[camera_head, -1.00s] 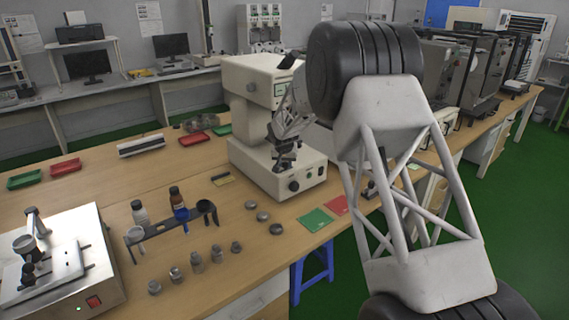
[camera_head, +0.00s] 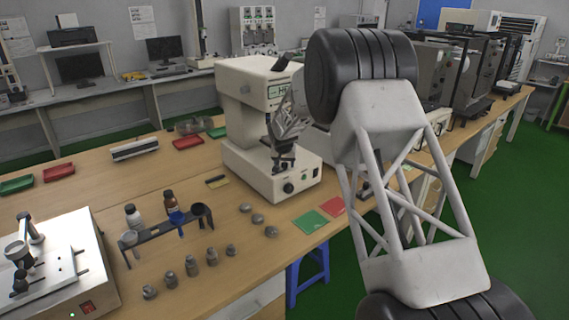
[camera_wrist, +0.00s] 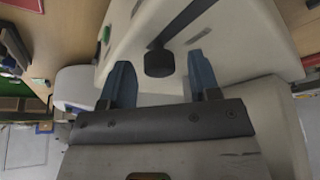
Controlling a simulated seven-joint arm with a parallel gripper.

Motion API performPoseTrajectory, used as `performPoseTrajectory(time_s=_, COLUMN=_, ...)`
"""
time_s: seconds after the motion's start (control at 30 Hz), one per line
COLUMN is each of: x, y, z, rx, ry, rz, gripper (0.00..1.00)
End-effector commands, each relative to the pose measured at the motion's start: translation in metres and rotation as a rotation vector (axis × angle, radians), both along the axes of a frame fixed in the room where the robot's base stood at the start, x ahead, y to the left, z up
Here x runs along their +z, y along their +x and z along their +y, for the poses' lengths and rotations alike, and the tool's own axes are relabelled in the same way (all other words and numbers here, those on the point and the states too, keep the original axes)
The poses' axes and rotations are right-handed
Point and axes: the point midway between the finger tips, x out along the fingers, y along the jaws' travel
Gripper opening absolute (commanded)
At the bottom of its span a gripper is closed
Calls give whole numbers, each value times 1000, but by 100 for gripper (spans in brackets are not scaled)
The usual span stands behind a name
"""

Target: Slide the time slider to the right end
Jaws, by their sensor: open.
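In the wrist view a black knob (camera_wrist: 160,63) sits in a dark straight slot on the face of a white machine (camera_wrist: 235,45); it looks like the time slider. My gripper (camera_wrist: 158,75) is open, with one blue finger to each side of the knob. There is a visible gap between the knob and each finger in the picture; depth is hard to judge.
A green button (camera_wrist: 104,34) is on the machine's face. In the head view a cream hardness tester (camera_head: 245,110) stands on the wooden bench (camera_head: 110,190) left of my arm. Green (camera_head: 310,221) and red (camera_head: 331,206) cards lie near the front edge. Sample pieces stand farther left.

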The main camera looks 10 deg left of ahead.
Motion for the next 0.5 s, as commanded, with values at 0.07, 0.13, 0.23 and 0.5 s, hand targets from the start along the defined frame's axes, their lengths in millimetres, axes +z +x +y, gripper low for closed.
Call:
performPoseTrajectory(time_s=0.07, x=2, y=-1, z=0, rx=0, ry=0, rz=-1, gripper=56)
performPoseTrajectory(time_s=0.13, x=6, y=-2, z=0, rx=0, ry=0, rz=-1, gripper=56)
performPoseTrajectory(time_s=0.23, x=12, y=-5, z=0, rx=0, ry=0, rz=-1, gripper=56)
performPoseTrajectory(time_s=0.5, x=40, y=-17, z=0, rx=0, ry=1, rz=-1, gripper=56)
